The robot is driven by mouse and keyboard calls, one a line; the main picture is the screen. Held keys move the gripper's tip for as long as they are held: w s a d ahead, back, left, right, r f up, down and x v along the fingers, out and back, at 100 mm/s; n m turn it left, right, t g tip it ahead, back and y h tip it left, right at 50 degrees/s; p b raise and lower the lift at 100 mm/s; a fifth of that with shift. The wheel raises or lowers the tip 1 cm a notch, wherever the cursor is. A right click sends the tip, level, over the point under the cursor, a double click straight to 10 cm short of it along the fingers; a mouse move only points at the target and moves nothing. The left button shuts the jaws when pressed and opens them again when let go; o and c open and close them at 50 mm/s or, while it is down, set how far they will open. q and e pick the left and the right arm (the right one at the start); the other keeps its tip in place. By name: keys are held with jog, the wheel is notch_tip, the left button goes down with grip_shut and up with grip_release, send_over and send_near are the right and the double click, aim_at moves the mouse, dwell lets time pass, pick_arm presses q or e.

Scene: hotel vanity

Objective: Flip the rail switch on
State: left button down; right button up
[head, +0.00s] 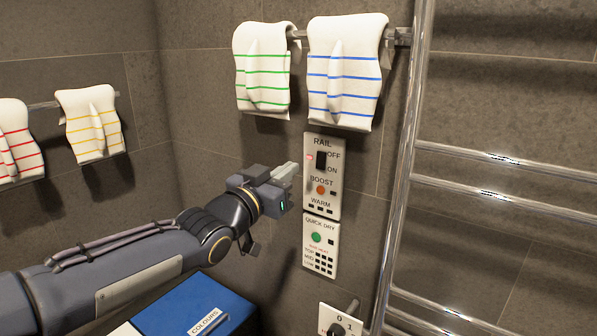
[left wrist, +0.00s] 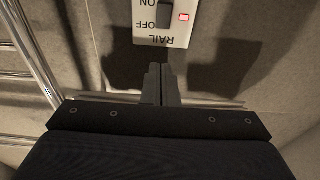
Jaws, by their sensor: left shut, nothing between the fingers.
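The rail switch (head: 321,160) is a dark rocker on the upper white wall panel (head: 313,192), between the words OFF and ON, under the label RAIL. A small red light shows to its left. The switch (left wrist: 164,14) also shows at the top of the left wrist view, upside down, with the red light beside it. My left gripper (head: 291,171) is shut and empty, just left of the panel; its fingertips (left wrist: 160,68) point toward the panel's RAIL edge and appear apart from the switch. Which way the rocker is tipped is hard to tell. My right gripper is out of view.
A second panel (head: 320,247) with QUICK DRY and a green button sits below. A dial plate (head: 340,322) is lower still. Chrome rails (head: 402,180) stand to the right. Striped towels (head: 345,75) hang above. A blue box (head: 195,308) marked COLOURS is below my left arm.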

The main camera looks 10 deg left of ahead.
pick_arm(q)
jog(key=v, duration=0.3)
jog(key=shift+s+a+r, duration=0.1)
jog(key=shift+s+r, duration=0.15)
jog(key=shift+r, duration=0.15)
jog(key=s+a+f+n+g+y+p, duration=0.1)
jog(key=s+a+f+n+g+y, duration=0.25)
jog(key=s+f, duration=0.35)
jog(key=s+a+f+n+g+y+p, duration=0.1)
jog(key=s+a+f+n+g+y, duration=0.15)
jog(key=s+a+f, duration=0.35)
jog(key=s+d+f+g+h, duration=0.1)
jog(key=s+d+f+g, duration=0.1)
jog(key=s+f, duration=0.3)
jog(key=s+d+f+g+h+p, duration=0.1)
jog(key=s+f+g, duration=0.3)
jog(key=s, duration=0.6)
notch_tip(320, 180, down, 2)
jog(key=shift+s+d+h, duration=0.3)
jog(key=shift+s+d, duration=0.05)
jog(key=shift+d, duration=0.4)
